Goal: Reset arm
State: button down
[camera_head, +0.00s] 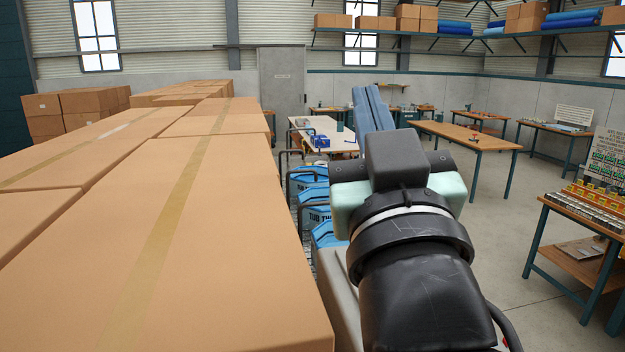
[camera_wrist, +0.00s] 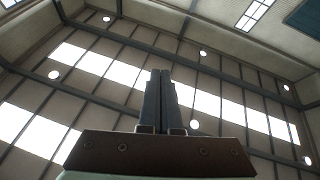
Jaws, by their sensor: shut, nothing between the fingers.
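My gripper (camera_wrist: 160,76) shows in the wrist view, pointing up toward the roof. Its two dark fingers are together, with nothing between them. Behind the fingers are only roof panels, beams and round lamps. In the head view my arm is folded up close in front of the camera, at the lower right of centre.
Large stacked cardboard boxes (camera_head: 215,225) fill the left, close beside my arm. Blue containers (camera_head: 314,205) stand just beyond it. A wooden table (camera_head: 470,137) stands further back, and a workbench (camera_head: 590,205) with small parts is at the right. The floor (camera_head: 500,240) between is clear.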

jog(key=s+a+r+m+t, duration=0.2)
jog(key=s+a+r+t, duration=0.3)
jog(key=s, duration=0.4)
notch_tip(320, 180, down, 9)
jog(key=g+b, duration=0.1)
jog(key=b, duration=0.9)
jog(key=shift+s+h, duration=0.2)
jog(key=shift+h, duration=0.2)
jog(key=shift+d, duration=0.1)
